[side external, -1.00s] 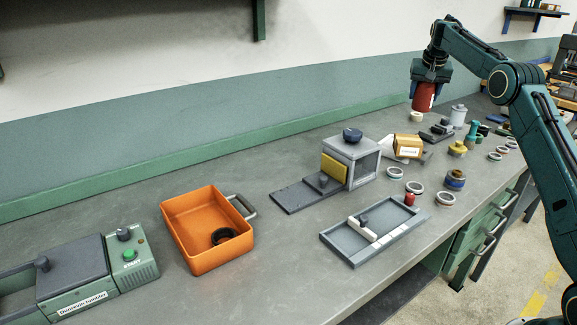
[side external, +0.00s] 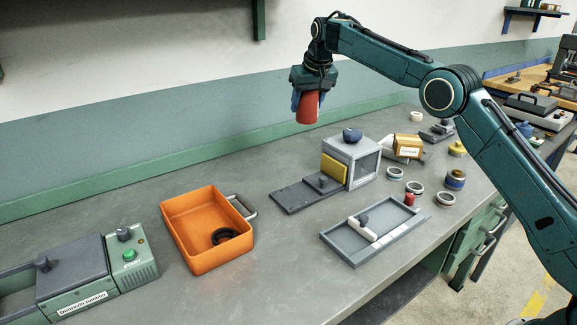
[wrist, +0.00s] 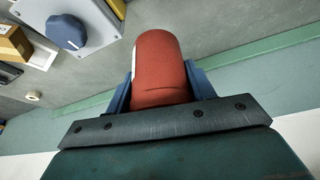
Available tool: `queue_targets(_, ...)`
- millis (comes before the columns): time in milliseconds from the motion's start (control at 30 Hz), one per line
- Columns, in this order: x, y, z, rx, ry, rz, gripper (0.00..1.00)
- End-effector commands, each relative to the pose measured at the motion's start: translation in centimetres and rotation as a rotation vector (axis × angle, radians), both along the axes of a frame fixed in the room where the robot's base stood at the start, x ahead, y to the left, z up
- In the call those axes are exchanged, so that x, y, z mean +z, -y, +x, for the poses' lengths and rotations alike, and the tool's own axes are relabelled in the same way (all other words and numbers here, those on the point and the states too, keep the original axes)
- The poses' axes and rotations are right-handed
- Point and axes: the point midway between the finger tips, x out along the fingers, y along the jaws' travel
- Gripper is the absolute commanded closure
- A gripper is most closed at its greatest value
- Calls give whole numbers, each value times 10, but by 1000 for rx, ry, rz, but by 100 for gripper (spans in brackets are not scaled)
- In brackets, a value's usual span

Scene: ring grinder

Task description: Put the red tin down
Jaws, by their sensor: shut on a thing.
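The red tin (side external: 307,108) is held in my gripper (side external: 306,97), in the air above the back of the bench. It hangs slightly tilted in the side view. In the wrist view the red tin (wrist: 160,68) sits between the two blue fingers of my gripper (wrist: 160,85), which touch it on both sides. A strip of a white label shows at its left edge there. The bench top (side external: 290,150) lies well below the tin.
A grey box with a dark knob (side external: 352,150) stands right of the tin. An orange tray (side external: 180,230) holding a dark ring stands at the left front. A grey sorting tray (side external: 340,248) and several rings lie to the right. The back bench between is clear.

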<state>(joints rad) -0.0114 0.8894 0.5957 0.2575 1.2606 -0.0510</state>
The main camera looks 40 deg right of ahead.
Motion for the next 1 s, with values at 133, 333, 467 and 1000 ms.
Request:
queue_targets(133,1,-61,0,101,1,0,74)
queue_targets(333,1,-137,-8,230,1,0,74)
queue_targets(467,1,-186,-18,313,2,0,74)
queue_targets(1000,2,-378,-96,660,1,-1,74)
